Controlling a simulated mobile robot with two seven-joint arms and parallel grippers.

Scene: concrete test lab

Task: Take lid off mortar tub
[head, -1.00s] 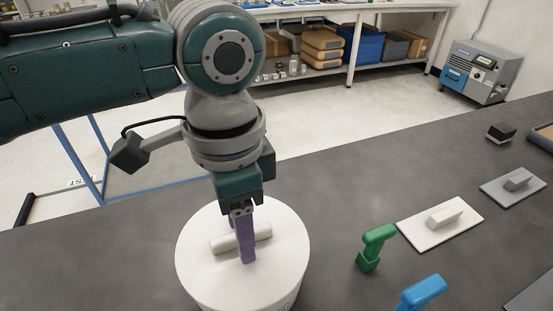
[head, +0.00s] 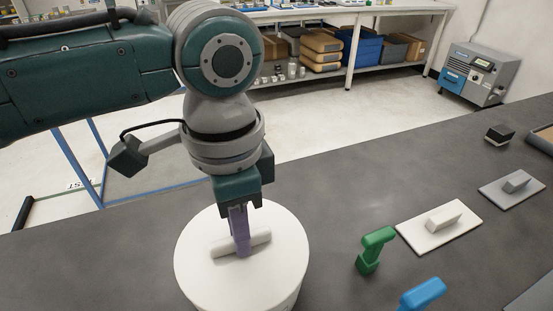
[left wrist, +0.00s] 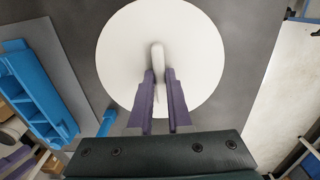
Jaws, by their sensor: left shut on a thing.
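The mortar tub (head: 292,302) is white and stands at the near edge of the head view, its lower part cut off. Its round white lid (head: 203,272) appears to sit on top of it, and I see no gap. A white bar handle (head: 262,239) crosses the middle of the lid. My left gripper (head: 242,248) points down over the lid, its purple fingers shut on the handle. In the left wrist view the fingers (left wrist: 160,88) lie on both sides of the handle (left wrist: 157,58), above the lid (left wrist: 120,50). My right gripper is not in view.
Right of the tub stand a green-handled tool (head: 376,248) and a blue-handled tool (head: 421,294). Behind them lie a white float (head: 420,236) and a grey float (head: 498,195). The grey bench top (head: 340,205) between is bare.

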